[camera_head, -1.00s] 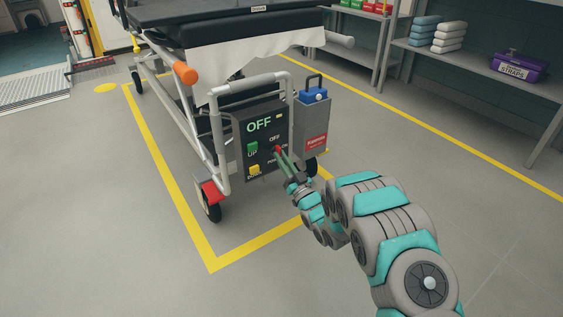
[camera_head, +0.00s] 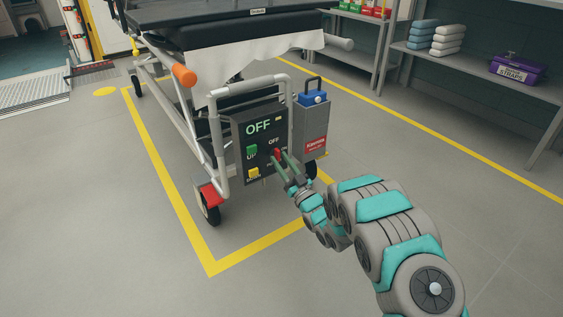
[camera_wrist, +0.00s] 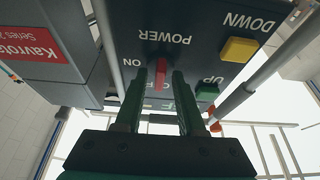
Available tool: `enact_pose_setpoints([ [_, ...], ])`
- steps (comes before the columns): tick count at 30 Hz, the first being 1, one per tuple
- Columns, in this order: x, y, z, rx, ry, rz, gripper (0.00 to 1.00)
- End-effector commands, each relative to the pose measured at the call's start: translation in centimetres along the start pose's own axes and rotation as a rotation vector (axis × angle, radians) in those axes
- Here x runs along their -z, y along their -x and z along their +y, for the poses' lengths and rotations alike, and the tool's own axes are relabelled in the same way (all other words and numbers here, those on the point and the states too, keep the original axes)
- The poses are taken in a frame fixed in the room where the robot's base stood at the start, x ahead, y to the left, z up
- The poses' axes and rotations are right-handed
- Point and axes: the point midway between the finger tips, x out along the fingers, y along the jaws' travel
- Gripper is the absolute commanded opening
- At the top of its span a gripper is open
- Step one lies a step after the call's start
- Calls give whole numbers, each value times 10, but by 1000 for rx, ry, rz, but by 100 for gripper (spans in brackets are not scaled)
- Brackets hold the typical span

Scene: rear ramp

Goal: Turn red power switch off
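The red power switch (camera_head: 277,153) is on the dark control panel (camera_head: 250,150) at the end of the stretcher. My gripper (camera_head: 281,158) is at the panel, its two green fingers either side of the switch. In the wrist view the red switch (camera_wrist: 160,71) stands between the fingertips (camera_wrist: 159,75), with a gap showing on both sides. My gripper is open and holds nothing. The panel's large green lettering reads OFF. In the wrist view, ON and POWER labels show near the switch; another label is partly hidden by a finger.
A green UP button (camera_head: 252,151) and a yellow DOWN button (camera_head: 253,173) sit left of the switch. White tube rails (camera_head: 222,150) frame the panel. A grey box with a red label (camera_head: 315,145) stands to its right. The floor in front is clear.

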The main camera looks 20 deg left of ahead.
Motion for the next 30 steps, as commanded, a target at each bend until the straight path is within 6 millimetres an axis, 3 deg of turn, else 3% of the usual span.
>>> enact_pose_setpoints([
  [11, 0, 3, 0, 0, 0, 0, 45],
  [22, 0, 53, 0, -1, -2, -3, 45],
  [30, -4, 67, 3, -3, 2, -6, 45],
])
